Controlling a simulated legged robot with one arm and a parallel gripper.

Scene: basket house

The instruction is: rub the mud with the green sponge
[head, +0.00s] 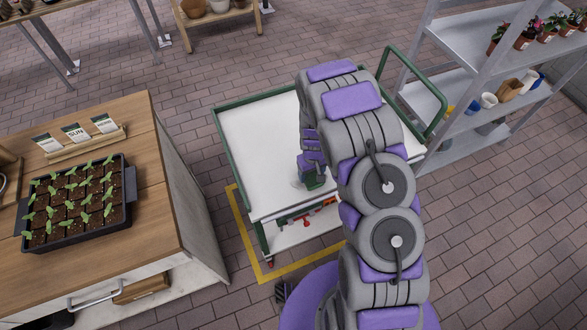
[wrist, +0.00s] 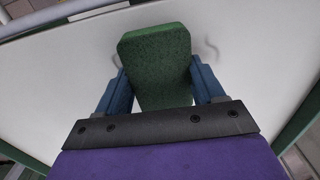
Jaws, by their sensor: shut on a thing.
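The green sponge (wrist: 155,62) is held between the two blue fingers of my gripper (wrist: 158,90) in the wrist view. In the head view my gripper (head: 312,172) is over the near part of the white cart top (head: 258,140), with a bit of green at its tip. Faint grey curved smears, which may be the mud (wrist: 210,50), show on the white top right beside the sponge, and a fainter one is at its left. Whether the sponge touches the surface is hard to tell. My arm hides the cart's right part.
The cart has a green rim and handle (head: 432,95), with red tools (head: 305,220) on its lower shelf. A wooden cabinet with a seedling tray (head: 75,205) stands at the left. A grey shelf with potted plants (head: 525,38) stands at the right. Brick floor lies between.

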